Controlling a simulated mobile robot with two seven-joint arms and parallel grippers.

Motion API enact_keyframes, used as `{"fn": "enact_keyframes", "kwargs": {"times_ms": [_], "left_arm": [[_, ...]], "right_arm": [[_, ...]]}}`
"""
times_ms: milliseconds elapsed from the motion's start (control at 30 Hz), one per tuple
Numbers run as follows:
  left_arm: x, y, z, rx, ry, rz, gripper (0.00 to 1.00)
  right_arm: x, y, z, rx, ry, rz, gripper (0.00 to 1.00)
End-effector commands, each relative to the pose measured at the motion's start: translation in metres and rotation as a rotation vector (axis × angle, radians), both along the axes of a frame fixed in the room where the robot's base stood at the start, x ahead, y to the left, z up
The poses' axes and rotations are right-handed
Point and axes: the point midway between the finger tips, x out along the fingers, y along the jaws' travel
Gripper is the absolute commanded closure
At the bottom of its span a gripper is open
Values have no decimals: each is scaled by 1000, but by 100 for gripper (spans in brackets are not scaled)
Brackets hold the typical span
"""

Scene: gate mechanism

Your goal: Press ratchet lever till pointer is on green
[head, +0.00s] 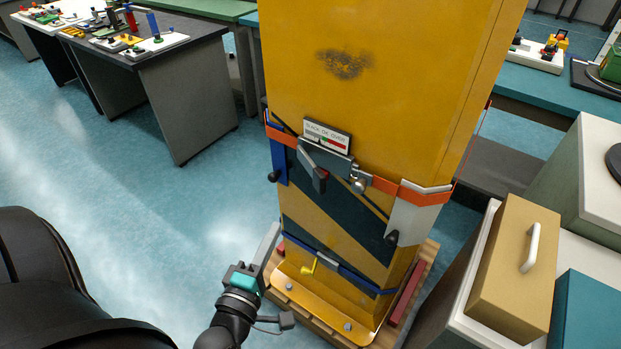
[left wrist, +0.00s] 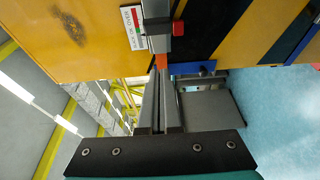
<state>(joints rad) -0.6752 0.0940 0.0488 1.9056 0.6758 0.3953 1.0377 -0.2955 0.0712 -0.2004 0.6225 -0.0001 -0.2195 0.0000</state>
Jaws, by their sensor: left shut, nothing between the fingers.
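The ratchet lever (head: 313,170) is a grey bar with a dark, red-marked end, angled down to the right on the orange strap around a tall yellow cabinet. In the left wrist view the lever (left wrist: 157,27) stands just beyond my fingertips. The pointer's exact position is too small to tell. My left gripper (head: 274,230) is shut and empty, below and left of the lever, apart from it in the head view. My right gripper is out of view.
The yellow cabinet (head: 390,80) stands on a wooden pallet (head: 425,260). A blue strap (head: 345,270) crosses its lower part. A tan box (head: 512,265) with a white handle is at the right. Open blue floor (head: 110,175) lies at the left.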

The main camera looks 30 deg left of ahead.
Motion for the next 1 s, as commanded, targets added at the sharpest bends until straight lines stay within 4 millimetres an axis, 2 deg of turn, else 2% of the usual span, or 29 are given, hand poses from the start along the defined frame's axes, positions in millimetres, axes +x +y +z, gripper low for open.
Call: {"fn": "enact_keyframes", "kwargs": {"times_ms": [400, 567, 667, 1000], "left_arm": [[-4, -1, 2, -3, 0, -6, 100], [2, 0, 3, -3, -2, -5, 100], [13, 3, 3, -2, -3, -4, 100], [66, 14, 3, -3, -3, -4, 100]], "right_arm": [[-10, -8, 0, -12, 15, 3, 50], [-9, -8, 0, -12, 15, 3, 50], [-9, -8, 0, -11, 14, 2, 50], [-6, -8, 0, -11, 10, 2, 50]]}}
